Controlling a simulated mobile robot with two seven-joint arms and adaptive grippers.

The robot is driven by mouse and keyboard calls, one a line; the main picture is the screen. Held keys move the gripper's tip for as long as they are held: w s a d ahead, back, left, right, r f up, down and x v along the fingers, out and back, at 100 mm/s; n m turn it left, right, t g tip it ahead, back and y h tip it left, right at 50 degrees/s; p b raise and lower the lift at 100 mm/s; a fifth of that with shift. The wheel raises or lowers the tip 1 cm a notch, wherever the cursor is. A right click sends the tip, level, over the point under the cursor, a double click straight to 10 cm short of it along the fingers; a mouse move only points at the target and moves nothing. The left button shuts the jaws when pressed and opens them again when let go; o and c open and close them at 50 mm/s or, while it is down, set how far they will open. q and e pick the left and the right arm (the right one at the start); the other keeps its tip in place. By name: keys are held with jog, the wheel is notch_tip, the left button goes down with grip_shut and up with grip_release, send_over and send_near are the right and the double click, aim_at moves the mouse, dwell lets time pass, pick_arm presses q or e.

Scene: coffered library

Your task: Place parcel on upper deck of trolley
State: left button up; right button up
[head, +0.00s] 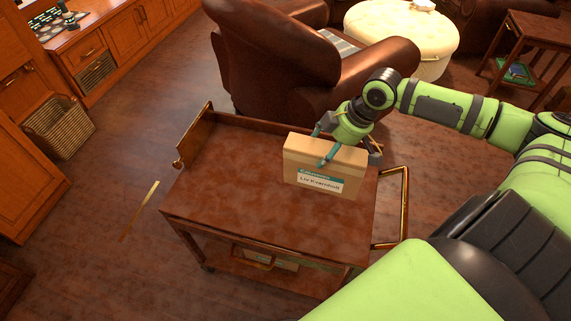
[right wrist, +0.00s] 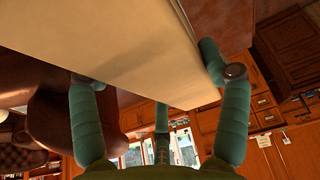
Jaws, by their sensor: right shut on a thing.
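The parcel (head: 322,166) is a tan box with a white and teal label on its front face. In the head view it is upright at the right part of the trolley's upper deck (head: 240,175); I cannot tell whether its base touches the deck. My right gripper (head: 327,146) is shut on the top of the parcel, with teal fingers on its near and far sides. In the right wrist view the parcel (right wrist: 130,50) fills the space between the fingers. My left gripper is not in view.
The trolley has a brass handle (head: 407,205) at right and a raised panel (head: 195,135) at left. Another box (head: 270,259) lies on its lower shelf. A brown leather armchair (head: 270,60) stands close behind. A wicker basket (head: 58,127) is at left. The deck's left half is clear.

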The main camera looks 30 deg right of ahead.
aim_at(297, 140)
jog(key=w+a+f+p, duration=0.1)
jog(key=w+a+f, duration=0.6)
jog(key=w, duration=0.1)
jog(key=shift+w+a+f+n, duration=0.2)
jog(key=shift+n, duration=0.1)
jog(key=o, duration=1.7)
jog(key=shift+s+f, duration=0.1)
jog(key=shift+s, duration=0.05)
pick_arm(q)
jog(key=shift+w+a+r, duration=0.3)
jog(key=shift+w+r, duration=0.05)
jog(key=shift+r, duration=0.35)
jog(key=shift+p, duration=0.3)
pick_arm(e)
jog(key=v, duration=1.2)
